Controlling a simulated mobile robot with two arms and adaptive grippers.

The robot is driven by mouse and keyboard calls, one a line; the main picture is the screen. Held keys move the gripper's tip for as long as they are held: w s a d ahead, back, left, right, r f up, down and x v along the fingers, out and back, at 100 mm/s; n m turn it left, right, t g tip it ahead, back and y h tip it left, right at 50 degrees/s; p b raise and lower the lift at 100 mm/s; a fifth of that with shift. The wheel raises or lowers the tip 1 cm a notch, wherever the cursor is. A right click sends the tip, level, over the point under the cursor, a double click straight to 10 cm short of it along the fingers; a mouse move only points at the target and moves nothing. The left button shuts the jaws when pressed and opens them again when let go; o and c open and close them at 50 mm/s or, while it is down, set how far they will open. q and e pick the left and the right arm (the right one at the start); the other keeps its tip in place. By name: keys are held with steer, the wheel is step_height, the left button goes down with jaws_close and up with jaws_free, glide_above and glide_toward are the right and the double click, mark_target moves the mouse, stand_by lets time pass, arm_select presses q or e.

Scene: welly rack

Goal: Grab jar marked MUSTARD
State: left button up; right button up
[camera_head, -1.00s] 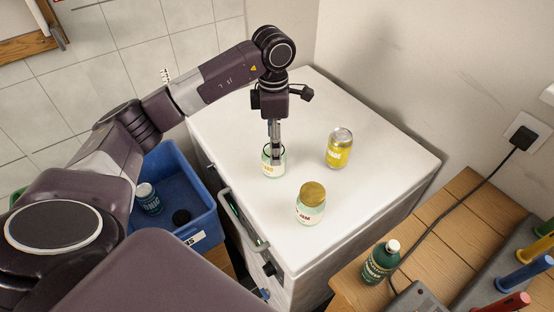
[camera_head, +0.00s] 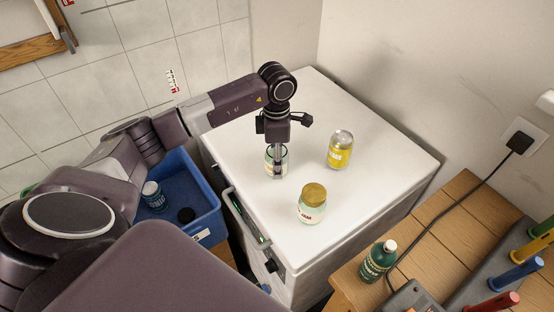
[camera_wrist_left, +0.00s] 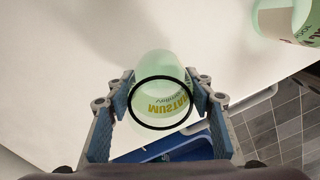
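The jar marked MUSTARD (camera_head: 270,164) stands on the white top, pale green with a black rim. In the left wrist view its label (camera_wrist_left: 166,107) reads upside down and is partly cut off. My left gripper (camera_head: 278,172) points down at this jar. In the left wrist view, its two blue-padded fingers (camera_wrist_left: 160,90) are spread on either side of the jar, close to its walls. I cannot tell whether the pads touch it. My right gripper is not in view.
A gold-lidded jar (camera_head: 312,207) stands in front, right of the mustard jar; a yellow can (camera_head: 340,152) stands to the right. A blue crate (camera_head: 207,222) holds a bottle (camera_head: 153,196). A green bottle (camera_head: 379,262) stands on the wooden surface (camera_head: 440,235). The white top's right side is clear.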

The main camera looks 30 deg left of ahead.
arm_select(q)
steer(key=c, duration=0.7)
steer(key=shift+o, duration=0.2)
steer(key=shift+r, duration=0.1)
